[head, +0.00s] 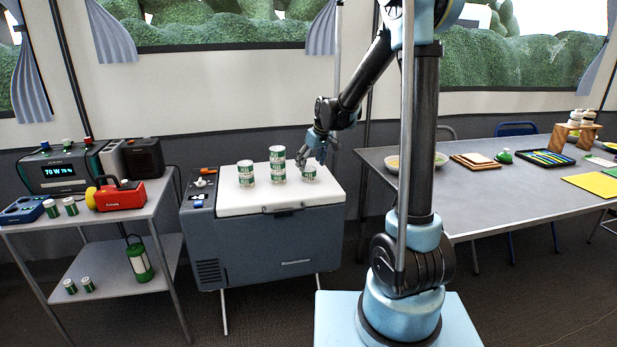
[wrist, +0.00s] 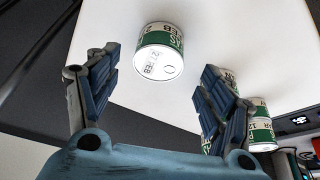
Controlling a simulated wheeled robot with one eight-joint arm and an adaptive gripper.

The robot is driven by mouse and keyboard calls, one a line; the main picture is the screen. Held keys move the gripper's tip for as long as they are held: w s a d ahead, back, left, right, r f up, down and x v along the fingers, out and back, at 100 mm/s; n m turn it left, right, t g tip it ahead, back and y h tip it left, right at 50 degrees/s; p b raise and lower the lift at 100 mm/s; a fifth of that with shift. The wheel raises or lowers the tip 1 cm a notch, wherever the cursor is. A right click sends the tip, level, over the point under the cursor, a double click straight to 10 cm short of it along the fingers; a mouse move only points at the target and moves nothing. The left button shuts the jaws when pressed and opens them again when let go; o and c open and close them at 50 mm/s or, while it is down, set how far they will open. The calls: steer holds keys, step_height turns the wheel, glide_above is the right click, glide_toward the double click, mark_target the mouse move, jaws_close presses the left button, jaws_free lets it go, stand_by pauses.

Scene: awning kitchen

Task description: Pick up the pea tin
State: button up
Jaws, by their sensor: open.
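Several white-and-green tins stand on the white lid of a grey cooler (head: 290,200) in the head view. A single tin (head: 309,173) stands on the right of the lid, with my gripper (head: 311,155) just above and around its top. In the wrist view this tin (wrist: 160,48) lies ahead between the two spread fingers, its label partly reading "AS" and "FEB". My gripper is open and empty. Two stacked tins (head: 277,163) stand just left of it, and another tin (head: 246,173) farther left. In the wrist view a neighbouring tin (wrist: 261,126) is partly hidden by the right finger.
The lid's front strip is clear.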

mark_target(309, 169)
steer(key=shift+x, duration=2.3)
steer(key=shift+d, duration=0.15)
steer(key=c, duration=1.3)
